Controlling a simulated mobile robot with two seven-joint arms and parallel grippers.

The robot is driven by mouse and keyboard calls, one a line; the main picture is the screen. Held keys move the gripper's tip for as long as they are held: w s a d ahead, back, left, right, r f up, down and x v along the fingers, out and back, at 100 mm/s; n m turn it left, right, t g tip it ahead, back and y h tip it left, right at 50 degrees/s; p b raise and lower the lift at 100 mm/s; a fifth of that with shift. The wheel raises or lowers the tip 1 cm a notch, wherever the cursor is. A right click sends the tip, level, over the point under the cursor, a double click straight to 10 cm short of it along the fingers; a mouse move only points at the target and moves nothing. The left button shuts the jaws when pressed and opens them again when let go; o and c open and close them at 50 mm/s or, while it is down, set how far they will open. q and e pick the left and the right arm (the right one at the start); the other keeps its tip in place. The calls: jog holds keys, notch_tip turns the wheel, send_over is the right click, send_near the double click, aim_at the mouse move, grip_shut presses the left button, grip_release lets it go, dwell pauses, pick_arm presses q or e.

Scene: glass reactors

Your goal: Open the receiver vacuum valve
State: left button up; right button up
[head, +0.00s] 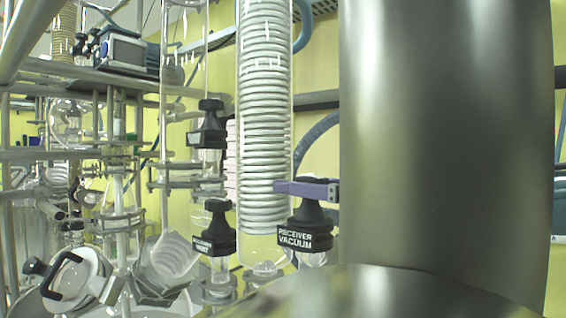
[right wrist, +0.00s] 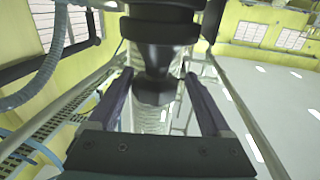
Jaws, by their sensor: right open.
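The receiver vacuum valve (head: 308,234) has a black handle with a white "RECEIVER VACUUM" label and sits just right of the coiled glass column in the head view. My right gripper (head: 306,188) shows as purple fingers at the top of this handle. In the right wrist view the gripper (right wrist: 158,78) is open, with one finger on each side of a black knob (right wrist: 155,62). Gaps show between knob and fingers, so it is not clamped. My left gripper is not in view.
A similar black receiver vent valve (head: 214,236) stands close on the left, with another black valve (head: 207,128) above it. The glass column with a coil (head: 264,110) rises beside the valve. A steel frame and glassware fill the left side.

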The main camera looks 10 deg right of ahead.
jog(key=shift+s+a+f+m+h+b, duration=0.1)
jog(key=shift+a+f+m+h+b, duration=0.05)
jog(key=shift+f+m+h+b, duration=0.25)
jog(key=shift+d+f+t+h, duration=0.1)
jog(key=shift+d+t+h, duration=0.2)
jog(key=shift+t, duration=0.1)
jog(key=shift+a+r+p, duration=0.3)
jog(key=shift+a, duration=0.2)
jog(key=shift+m+h, duration=0.4)
jog(key=shift+d+f+m+t+h+p, duration=0.1)
jog(key=shift+d+m+t+h+p, duration=0.3)
jog(key=shift+t, duration=0.1)
jog(key=shift+d+r+m+h+p, duration=0.1)
jog(key=shift+r+m+h+p, duration=0.2)
jog(key=shift+m+h+p, duration=0.5)
jog(key=shift+w+r+t+h, duration=0.1)
jog(key=shift+w+t+h, duration=0.15)
jog(key=shift+t+h, duration=0.35)
jog(key=shift+m+h, duration=0.8)
jog(key=shift+h, duration=0.2)
jog(key=shift+f+m+h+b, duration=0.3)
jog(key=shift+h+b, duration=0.2)
jog(key=shift+h, duration=0.1)
pick_arm(q)
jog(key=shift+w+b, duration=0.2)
jog(key=shift+b, duration=0.1)
pick_arm(e)
jog(key=shift+r+m+h, duration=0.15)
jog(key=shift+m+h, duration=0.25)
jog(key=shift+h, duration=0.2)
